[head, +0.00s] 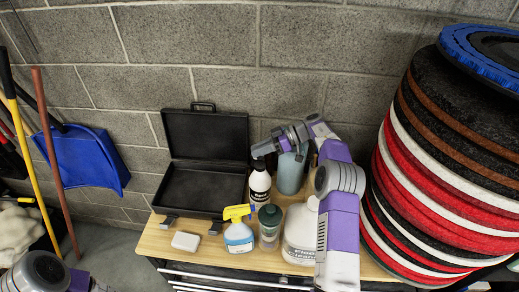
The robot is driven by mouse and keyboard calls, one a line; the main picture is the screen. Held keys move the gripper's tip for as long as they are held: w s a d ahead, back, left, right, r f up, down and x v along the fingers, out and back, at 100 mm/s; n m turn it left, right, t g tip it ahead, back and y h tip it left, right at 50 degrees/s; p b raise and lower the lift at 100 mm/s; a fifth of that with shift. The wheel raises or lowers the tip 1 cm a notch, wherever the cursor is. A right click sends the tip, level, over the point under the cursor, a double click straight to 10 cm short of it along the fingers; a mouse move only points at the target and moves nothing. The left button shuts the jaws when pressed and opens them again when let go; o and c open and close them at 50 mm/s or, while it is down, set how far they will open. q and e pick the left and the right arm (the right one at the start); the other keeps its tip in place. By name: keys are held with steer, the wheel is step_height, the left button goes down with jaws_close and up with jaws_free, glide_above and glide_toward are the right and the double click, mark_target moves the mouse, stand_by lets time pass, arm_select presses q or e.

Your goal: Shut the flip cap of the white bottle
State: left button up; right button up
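A white bottle (260,185) with a dark top stands upright on the wooden top of a cabinet, beside the open black case. My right gripper (262,150) reaches in from the right, with its dark fingertips just above the bottle's top. Whether they touch the cap is too small to tell. The fingers are seen from the side, so their opening does not show. The flip cap's lid cannot be made out apart from the gripper. Of my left arm, only links show at the bottom left corner; its gripper is out of view.
Close around the bottle stand a spray bottle (239,233), a dark-lidded container (269,228), a grey-green bottle (290,176) and a white jug (299,238). The open black case (205,138) is left, a white block (185,241) in front. Stacked pads (425,190) rise at right.

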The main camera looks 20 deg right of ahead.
jaws_close()
steer(key=shift+s+n, duration=0.1)
steer(key=shift+n, duration=0.2)
steer(key=shift+s+a+r+n+t+h+b, duration=0.1)
steer(key=shift+s+a+n+t+h+b, duration=0.15)
steer(key=shift+s+n+t+h+b, duration=0.35)
steer(key=shift+s+a+n+t+b, duration=0.1)
steer(key=shift+s+n+t+b, duration=0.15)
steer(key=shift+n+t+b, duration=0.35)
steer(key=shift+s+a+n+t+b, duration=0.1)
steer(key=shift+s+n+t+b, duration=0.15)
steer(key=shift+n, duration=0.55)
steer(key=shift+t, duration=0.25)
steer(key=shift+o, duration=1.1)
jaws_free()
